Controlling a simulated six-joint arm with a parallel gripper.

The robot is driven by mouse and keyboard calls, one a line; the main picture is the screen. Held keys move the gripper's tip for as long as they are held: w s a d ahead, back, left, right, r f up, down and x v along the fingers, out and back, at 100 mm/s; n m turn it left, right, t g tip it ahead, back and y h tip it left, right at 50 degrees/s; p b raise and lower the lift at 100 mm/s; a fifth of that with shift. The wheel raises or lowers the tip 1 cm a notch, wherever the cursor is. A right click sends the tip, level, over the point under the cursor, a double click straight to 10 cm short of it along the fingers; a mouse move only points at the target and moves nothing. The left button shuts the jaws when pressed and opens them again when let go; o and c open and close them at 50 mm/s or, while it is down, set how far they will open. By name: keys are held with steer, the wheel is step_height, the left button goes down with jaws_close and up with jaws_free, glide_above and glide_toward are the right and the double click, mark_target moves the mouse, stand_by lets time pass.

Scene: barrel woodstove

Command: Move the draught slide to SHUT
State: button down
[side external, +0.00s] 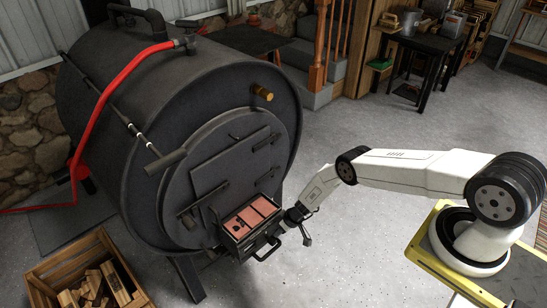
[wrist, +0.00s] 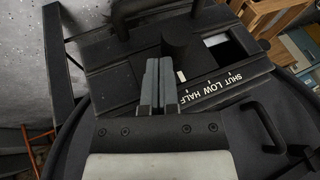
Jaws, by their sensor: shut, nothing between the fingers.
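White lettering SHUT LOW HALF (wrist: 218,88) runs along the plate edge, with SHUT at the right end. A small white mark (wrist: 181,76) below the knob sits toward the HALF end, away from SHUT. A dark opening (wrist: 232,48) shows right of the knob. My gripper (wrist: 159,68) is shut and empty, its fingertips just left of and below the knob; I cannot tell if they touch it. In the side view my gripper (side external: 296,216) is at the stove's low front.
The barrel stove (side external: 190,110) fills the left, with a red hose (side external: 105,95) over it. A wood crate (side external: 85,270) stands on the left floor.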

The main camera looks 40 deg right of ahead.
mark_target(274, 240)
steer(key=shift+a, duration=0.1)
steer(key=shift+a, duration=3.35)
steer(key=shift+d, duration=0.1)
steer(key=d+r, duration=0.1)
steer(key=d, duration=0.1)
steer(key=d+r, duration=0.1)
steer(key=shift+d, duration=0.4)
steer(key=shift+s+r, duration=0.1)
steer(key=shift+r, duration=0.15)
steer(key=v, duration=0.9)
steer(key=shift+r, duration=0.15)
